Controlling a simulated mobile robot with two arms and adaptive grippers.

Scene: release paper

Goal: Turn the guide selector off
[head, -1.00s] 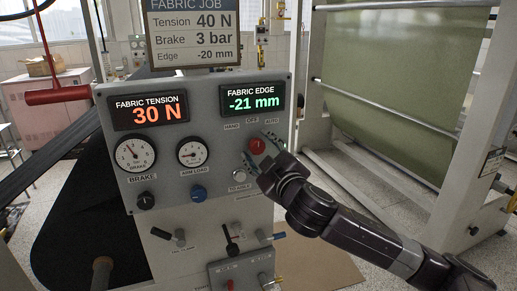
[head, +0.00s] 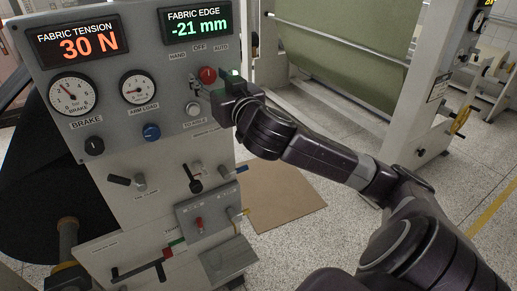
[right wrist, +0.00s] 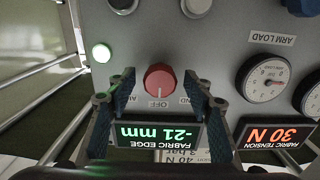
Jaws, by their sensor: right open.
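The guide selector is a red round knob (head: 207,74) on the grey panel, below the labels HAND, OFF and AUTO. In the right wrist view the knob (right wrist: 159,80) appears upside down, and its white mark points toward the OFF label (right wrist: 160,103). My right gripper (head: 213,85) is at the knob in the head view. In the right wrist view my right gripper (right wrist: 160,86) is open, with one finger on each side of the knob and a visible gap to both. Its depth relative to the knob is hard to tell. My left gripper is not in view.
The edge display (head: 196,24) reads -21 mm and the tension display (head: 77,41) reads 30 N. A green lamp (right wrist: 102,53) is lit beside the selector. A blue knob (head: 152,132) and several levers sit lower. A fabric roll frame (head: 345,40) stands behind.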

